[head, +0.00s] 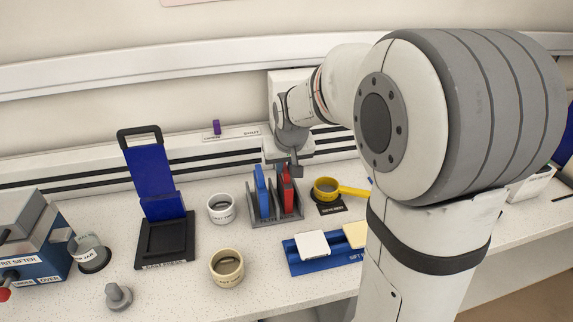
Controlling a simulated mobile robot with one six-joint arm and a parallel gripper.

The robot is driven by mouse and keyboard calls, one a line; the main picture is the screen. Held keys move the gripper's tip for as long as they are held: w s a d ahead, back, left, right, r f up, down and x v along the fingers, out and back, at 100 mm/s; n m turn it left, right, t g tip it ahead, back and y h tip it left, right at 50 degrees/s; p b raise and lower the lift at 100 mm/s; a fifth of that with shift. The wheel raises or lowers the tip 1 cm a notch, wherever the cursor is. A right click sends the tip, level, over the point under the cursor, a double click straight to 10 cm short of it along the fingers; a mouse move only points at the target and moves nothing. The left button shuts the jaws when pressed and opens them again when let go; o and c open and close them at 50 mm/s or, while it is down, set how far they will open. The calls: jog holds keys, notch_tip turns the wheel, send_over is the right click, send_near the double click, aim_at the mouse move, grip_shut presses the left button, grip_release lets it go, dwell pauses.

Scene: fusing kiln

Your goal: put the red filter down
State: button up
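The red filter (286,190) is a thin upright plate at the grey slotted rack (289,217), to the right of a blue filter (262,192). My gripper (291,168) points down right at the top of the red filter. One finger shows near the filter's upper edge. The other is not clear, so I cannot tell whether the gripper is shut on the filter or open around it. The filter's lower edge is hidden in the rack, and I cannot tell whether it is fully seated.
A yellow handled ring (327,190) stands close right of the rack. A white cup (221,208) and cream cup (226,267) stand left. A black press with blue upright panel (152,170) is farther left. A blue tray (303,266) lies in front. My arm hides the right side.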

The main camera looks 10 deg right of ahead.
jog(key=o, duration=0.4)
jog(key=shift+c, duration=0.2)
jog(key=shift+r, duration=0.15)
jog(key=shift+r, duration=0.25)
jog(key=v, duration=1.1)
jog(key=s+f+g, duration=0.1)
jog(key=s+f, duration=0.4)
jog(key=s, duration=0.4)
jog(key=s+f+g, duration=0.1)
jog(key=s+f, duration=0.4)
jog(key=s, duration=0.5)
jog(key=shift+s+d, duration=0.25)
